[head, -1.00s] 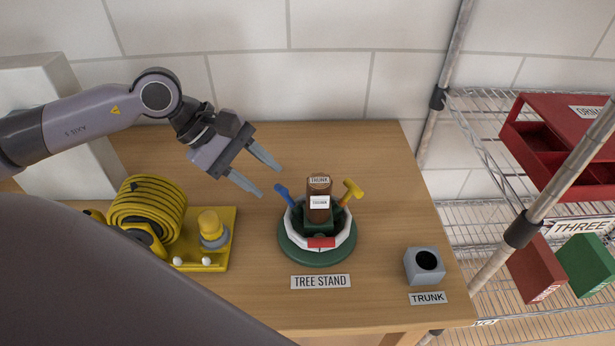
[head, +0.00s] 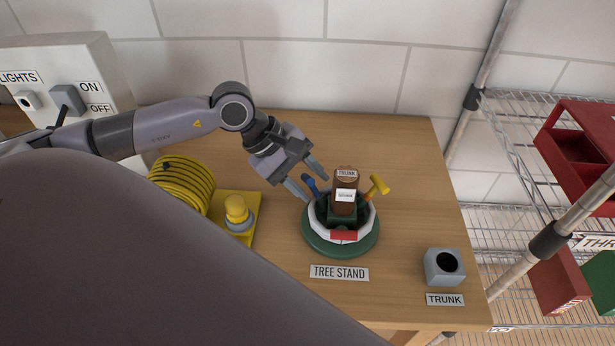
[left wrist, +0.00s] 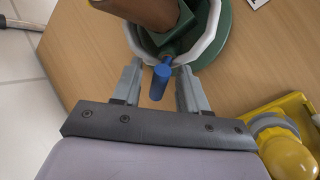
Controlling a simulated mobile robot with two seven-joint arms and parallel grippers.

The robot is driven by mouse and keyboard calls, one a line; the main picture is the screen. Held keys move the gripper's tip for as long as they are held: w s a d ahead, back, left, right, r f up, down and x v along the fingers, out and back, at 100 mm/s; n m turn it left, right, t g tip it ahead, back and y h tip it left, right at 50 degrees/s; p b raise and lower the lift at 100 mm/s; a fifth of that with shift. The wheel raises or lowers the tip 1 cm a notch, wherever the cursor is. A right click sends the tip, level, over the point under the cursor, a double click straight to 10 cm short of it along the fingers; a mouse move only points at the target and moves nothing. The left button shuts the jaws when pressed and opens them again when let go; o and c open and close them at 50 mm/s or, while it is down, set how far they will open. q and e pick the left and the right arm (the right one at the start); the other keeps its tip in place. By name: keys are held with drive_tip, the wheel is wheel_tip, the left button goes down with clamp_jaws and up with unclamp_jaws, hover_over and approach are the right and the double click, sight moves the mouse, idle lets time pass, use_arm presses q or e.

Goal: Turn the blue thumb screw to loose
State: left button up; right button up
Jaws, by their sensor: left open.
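The blue thumb screw (head: 313,188) sticks out from the left side of the tree stand (head: 321,245), which has a green base and a white and red ring. A brown trunk (head: 345,202) stands in it. A yellow thumb screw (head: 378,185) is on the right side. My left gripper (head: 313,186) is open, with its fingers at the blue screw. In the left wrist view the blue screw (left wrist: 160,82) lies between the two open fingers (left wrist: 160,78), with gaps on both sides. My right gripper is not in view.
A grey trunk holder (head: 444,267) stands at the table's front right. A yellow base with a yellow knob (head: 237,210) and a coiled yellow hose (head: 183,182) is at left. A wire shelf with red boxes is at right. The table behind the stand is clear.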

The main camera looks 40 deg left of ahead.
use_arm(q)
clamp_jaws()
